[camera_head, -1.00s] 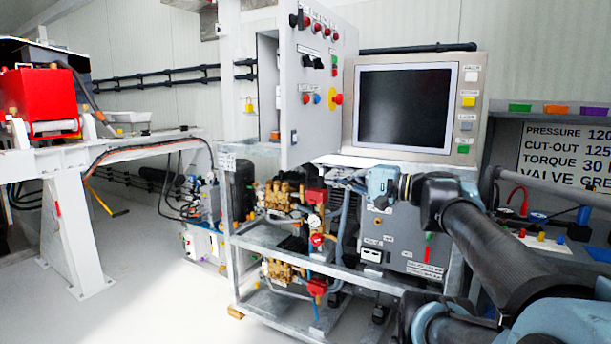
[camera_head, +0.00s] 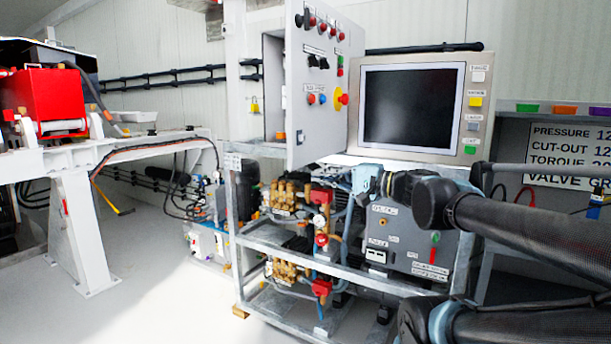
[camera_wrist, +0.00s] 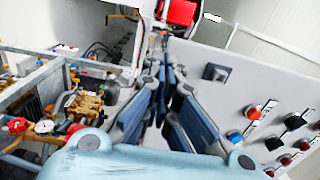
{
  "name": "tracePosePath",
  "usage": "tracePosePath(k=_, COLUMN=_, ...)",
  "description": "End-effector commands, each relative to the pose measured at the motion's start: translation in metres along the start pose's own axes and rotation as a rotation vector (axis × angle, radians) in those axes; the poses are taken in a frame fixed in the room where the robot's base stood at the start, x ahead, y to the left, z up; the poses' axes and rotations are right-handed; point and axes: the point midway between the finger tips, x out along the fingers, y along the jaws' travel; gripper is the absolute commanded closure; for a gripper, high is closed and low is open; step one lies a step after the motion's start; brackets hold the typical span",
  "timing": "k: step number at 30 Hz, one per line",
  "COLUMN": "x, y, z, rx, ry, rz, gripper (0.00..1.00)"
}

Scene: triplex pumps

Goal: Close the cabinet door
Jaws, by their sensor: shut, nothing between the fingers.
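The cabinet door (camera_head: 326,105) is a grey panel with red, blue, black and yellow controls. It stands swung open in the head view, with the cabinet's pale interior (camera_head: 273,80) showing left of it. In the wrist view the door (camera_wrist: 225,95) fills the right side, its control face towards the camera. My gripper (camera_wrist: 166,76) has its dark blue-grey fingers close together and empty, alongside the door face. Whether they touch it I cannot tell. In the head view my light-blue wrist part (camera_head: 366,178) is below and right of the door; the fingers are not clearly visible there.
A monitor (camera_head: 411,105) stands right of the door. Below is a metal-framed rack (camera_head: 390,287) with brass pumps (camera_head: 286,195) and gauges. A red machine (camera_head: 50,100) sits on a white stand at left. Open floor (camera_head: 165,265) lies between stand and rack.

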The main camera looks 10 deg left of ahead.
Motion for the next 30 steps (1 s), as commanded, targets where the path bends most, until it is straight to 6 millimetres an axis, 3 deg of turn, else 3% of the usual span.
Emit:
tracePosePath(k=18, x=0.042, y=0.000, z=0.001, rx=0.000, ry=-0.003, rz=0.000, gripper=1.00)
tracePosePath(k=30, x=0.051, y=0.000, z=0.001, rx=0.000, ry=-0.001, rz=0.000, gripper=1.00)
